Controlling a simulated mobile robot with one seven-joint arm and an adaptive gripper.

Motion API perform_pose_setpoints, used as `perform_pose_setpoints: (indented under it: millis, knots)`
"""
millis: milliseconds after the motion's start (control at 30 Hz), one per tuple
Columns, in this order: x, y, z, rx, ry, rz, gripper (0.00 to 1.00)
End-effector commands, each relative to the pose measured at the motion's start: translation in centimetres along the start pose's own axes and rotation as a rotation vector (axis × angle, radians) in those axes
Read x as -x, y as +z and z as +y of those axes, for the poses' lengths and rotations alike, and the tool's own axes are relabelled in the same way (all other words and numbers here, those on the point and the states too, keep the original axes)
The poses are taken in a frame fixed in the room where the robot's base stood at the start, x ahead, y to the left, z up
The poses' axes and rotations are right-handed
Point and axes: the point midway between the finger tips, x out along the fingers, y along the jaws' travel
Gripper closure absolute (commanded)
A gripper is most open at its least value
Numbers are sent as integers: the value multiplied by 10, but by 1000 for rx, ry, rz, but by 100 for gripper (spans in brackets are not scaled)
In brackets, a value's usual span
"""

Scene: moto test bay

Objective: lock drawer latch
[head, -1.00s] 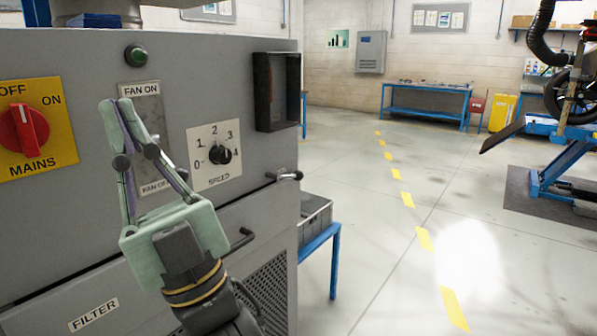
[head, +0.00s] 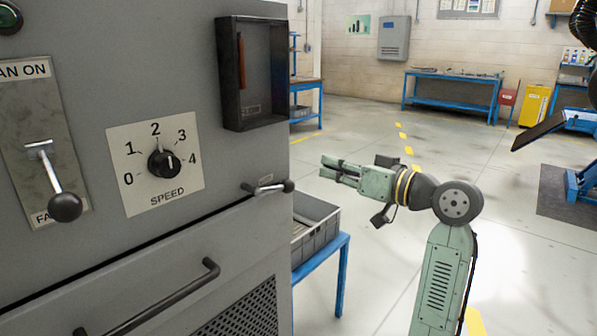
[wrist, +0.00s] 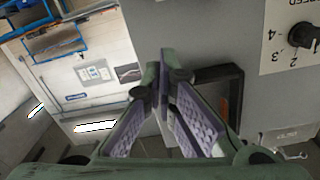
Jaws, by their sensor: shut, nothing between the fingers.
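The drawer latch (head: 268,187) is a small metal lever with a black knob at the right edge of the grey cabinet, above the drawer seam. Its lever lies roughly level, with the knob to the right. The drawer front below has a long dark bar handle (head: 165,300). My gripper (head: 323,168) is shut and empty, to the right of the latch in the picture and apart from it, pointing left. In the wrist view my gripper (wrist: 165,70) has its fingertips together. A metal piece at the lower right, likely the latch (wrist: 292,152), is partly cut off.
The cabinet carries a speed dial (head: 163,164), a fan lever (head: 60,195) pointing down, and a dark open box (head: 250,75) jutting out above the latch. A grey bin (head: 315,235) stands on a blue table beside the cabinet. The floor to the right is open.

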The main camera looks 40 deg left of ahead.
Motion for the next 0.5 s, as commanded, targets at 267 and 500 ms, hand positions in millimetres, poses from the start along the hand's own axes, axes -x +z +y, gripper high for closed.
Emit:
perform_pose_setpoints:
  millis: [267,500]
  knots:
    - [8,4,3,-11,-16,-23,100]
    - [4,3,2,-12,-16,-22,100]
